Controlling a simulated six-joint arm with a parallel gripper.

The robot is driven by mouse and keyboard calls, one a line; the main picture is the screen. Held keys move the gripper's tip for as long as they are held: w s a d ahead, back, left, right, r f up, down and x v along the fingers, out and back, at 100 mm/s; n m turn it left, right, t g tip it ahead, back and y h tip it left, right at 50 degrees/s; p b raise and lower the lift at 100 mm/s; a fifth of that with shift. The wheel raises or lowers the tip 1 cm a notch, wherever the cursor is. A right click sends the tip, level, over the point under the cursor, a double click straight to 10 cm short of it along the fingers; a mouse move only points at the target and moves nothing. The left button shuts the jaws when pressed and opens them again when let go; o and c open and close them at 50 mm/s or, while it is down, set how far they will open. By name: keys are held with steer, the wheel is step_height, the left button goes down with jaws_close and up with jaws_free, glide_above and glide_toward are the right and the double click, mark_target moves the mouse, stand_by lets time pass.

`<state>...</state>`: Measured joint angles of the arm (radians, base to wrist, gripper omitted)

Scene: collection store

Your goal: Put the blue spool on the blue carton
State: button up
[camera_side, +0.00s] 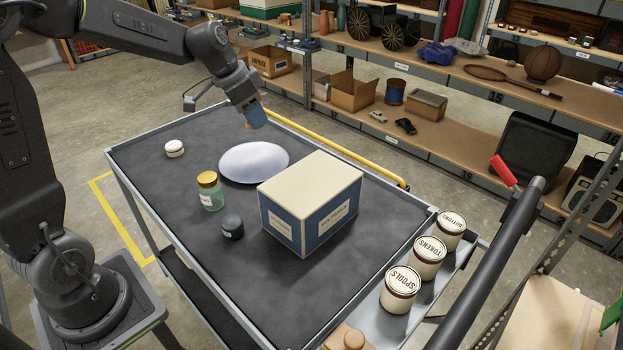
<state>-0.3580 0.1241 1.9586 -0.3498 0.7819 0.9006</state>
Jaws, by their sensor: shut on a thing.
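The blue spool (257,119) is a small blue piece with a tan edge, partly hidden by the jaws. My gripper (251,108) is shut on it and holds it in the air above the far side of the cart top, beyond the pale oval plate. The blue carton (283,225) stands upright on the cart, right of the middle, with blue sides, white labels and a closed cream top. The carton's top is bare. The spool is apart from the carton, to its upper left in the picture.
On the dark cart top (200,270) are a pale oval plate (253,161), a green jar with a gold lid (209,191), a small dark pot (232,228) and a white-lidded tin (174,148). Three labelled tins, including SPOOLS (400,289), stand on the right-hand ledge.

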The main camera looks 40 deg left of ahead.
steer(key=d, duration=0.3)
glide_above(317, 178)
steer(key=s, duration=0.1)
steer(key=shift+m, duration=0.4)
steer(key=f, duration=0.6)
steer(key=shift+s+a+f, duration=0.1)
steer(key=shift+a+f, duration=0.05)
steer(key=shift+a, duration=0.1)
steer(key=shift+f, duration=2)
steer(key=shift+f, duration=0.2)
steer(key=o, duration=0.9)
steer(key=shift+r, duration=0.1)
